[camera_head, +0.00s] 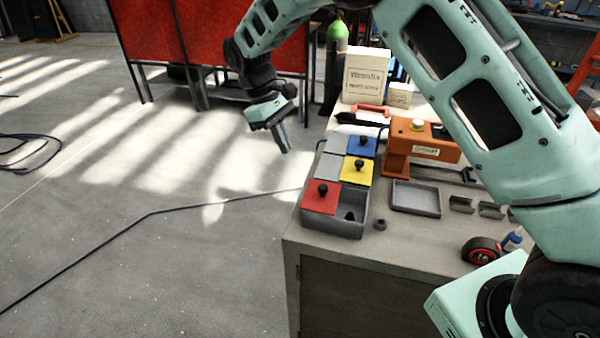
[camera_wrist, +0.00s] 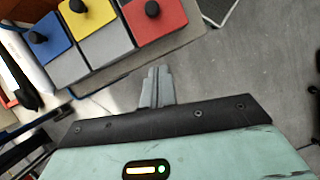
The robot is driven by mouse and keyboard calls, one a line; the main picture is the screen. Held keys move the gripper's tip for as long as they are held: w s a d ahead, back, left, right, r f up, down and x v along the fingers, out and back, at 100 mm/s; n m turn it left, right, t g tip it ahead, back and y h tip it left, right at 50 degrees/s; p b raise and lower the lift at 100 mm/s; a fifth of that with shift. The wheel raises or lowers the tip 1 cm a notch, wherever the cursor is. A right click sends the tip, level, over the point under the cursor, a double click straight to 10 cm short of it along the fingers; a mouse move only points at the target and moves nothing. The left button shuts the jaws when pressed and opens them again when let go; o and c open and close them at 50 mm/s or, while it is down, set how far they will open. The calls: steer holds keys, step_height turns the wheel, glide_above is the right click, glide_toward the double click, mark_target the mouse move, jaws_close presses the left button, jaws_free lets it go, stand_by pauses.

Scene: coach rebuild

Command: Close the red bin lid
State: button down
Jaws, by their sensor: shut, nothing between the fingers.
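The red lid (camera_head: 319,200) with a black knob (camera_head: 322,188) lies flat over the left part of the front grey bin (camera_head: 335,229). The right part of that bin is open, with a dark object (camera_head: 350,215) inside. The red lid also shows at the top of the wrist view (camera_wrist: 160,18). My gripper (camera_head: 285,150) is shut and empty, pointing down in the air left of the bins, apart from the red lid. Its closed fingers show in the wrist view (camera_wrist: 158,72).
Yellow (camera_head: 357,171) and blue (camera_head: 362,147) lids cover the right parts of the bins behind. An orange device (camera_head: 430,146) and a grey tray (camera_head: 417,198) stand to the right on the bench (camera_head: 340,262). Open floor lies left of the bench.

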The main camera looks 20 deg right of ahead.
steer(key=p, duration=0.3)
glide_toward(317, 193)
step_height(317, 193, down, 4)
steer(key=w+a, duration=0.2)
steer(key=shift+s+d+p, duration=0.9)
steer(key=shift+s+d, duration=0.2)
steer(key=shift+s, duration=0.1)
steer(key=shift+s+d+f, duration=0.25)
steer(key=shift+s+d, duration=0.15)
steer(key=shift+s, duration=0.05)
steer(key=shift+d, duration=0.1)
steer(key=s+d, duration=0.4)
steer(key=d, duration=0.2)
steer(key=shift+s, duration=0.35)
steer(key=shift+d, duration=0.2)
